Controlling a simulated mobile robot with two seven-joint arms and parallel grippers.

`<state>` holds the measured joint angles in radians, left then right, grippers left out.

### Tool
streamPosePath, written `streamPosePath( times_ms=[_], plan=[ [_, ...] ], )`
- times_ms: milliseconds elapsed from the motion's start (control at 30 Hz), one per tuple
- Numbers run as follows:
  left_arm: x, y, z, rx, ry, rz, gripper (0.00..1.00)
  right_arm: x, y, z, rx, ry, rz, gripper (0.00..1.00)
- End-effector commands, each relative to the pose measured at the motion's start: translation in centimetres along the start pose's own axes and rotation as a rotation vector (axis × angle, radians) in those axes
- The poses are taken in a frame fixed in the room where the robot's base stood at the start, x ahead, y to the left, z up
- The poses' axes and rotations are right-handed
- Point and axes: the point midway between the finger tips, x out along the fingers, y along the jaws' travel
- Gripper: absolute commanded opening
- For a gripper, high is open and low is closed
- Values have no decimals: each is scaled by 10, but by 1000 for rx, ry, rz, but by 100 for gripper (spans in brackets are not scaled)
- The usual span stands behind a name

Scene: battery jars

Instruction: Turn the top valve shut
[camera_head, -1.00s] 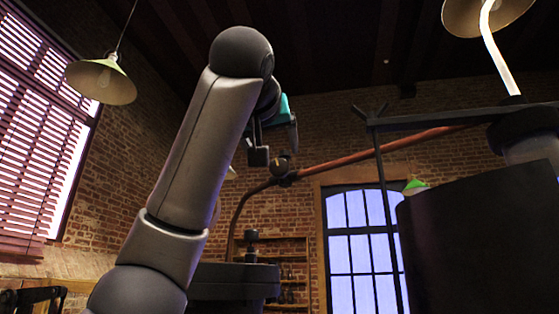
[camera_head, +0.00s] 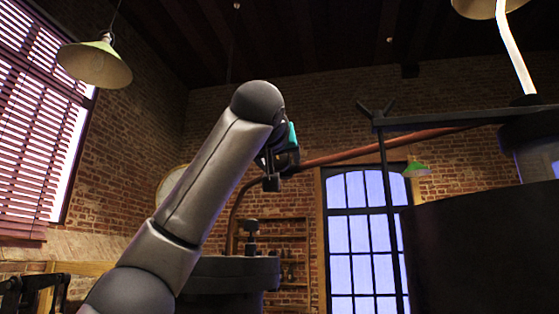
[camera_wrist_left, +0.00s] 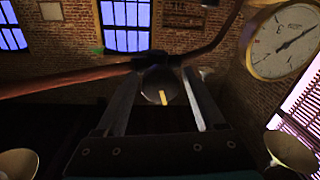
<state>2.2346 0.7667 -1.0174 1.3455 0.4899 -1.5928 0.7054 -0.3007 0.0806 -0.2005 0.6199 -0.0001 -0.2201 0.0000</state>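In the left wrist view the valve (camera_wrist_left: 160,88) is a dark round knob with a yellow mark, set on a copper pipe (camera_wrist_left: 65,82). My left gripper (camera_wrist_left: 159,76) is open, with one finger on each side of the knob. Gaps show between the fingers and the knob in this view; I cannot tell the depth or any contact. In the head view my left gripper (camera_head: 273,177) is at the left part of the copper pipe (camera_head: 350,153), and the valve is mostly hidden behind it. My right gripper is not in view.
A large dark vessel (camera_head: 470,245) stands at the right, with a dark beam (camera_head: 440,120) above it. A smaller dark vessel (camera_head: 230,275) is below my arm. A round white dial (camera_wrist_left: 285,40) shows in the wrist view. Lamps hang (camera_head: 95,65) overhead.

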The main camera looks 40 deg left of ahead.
Motion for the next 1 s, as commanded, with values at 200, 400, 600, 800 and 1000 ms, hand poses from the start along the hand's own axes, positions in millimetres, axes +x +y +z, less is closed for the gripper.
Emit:
streamPosePath(
  times_ms=[200,400,600,800,1000],
  plan=[
    [0,0,0,0,0,0,45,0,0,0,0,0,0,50],
    [0,0,0,0,0,0,22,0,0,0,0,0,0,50],
    [0,0,0,0,0,0,0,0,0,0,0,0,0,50],
    [-1,0,0,11,2,1,0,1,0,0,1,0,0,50],
    [-1,2,0,78,11,5,0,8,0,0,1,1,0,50]
  ],
)
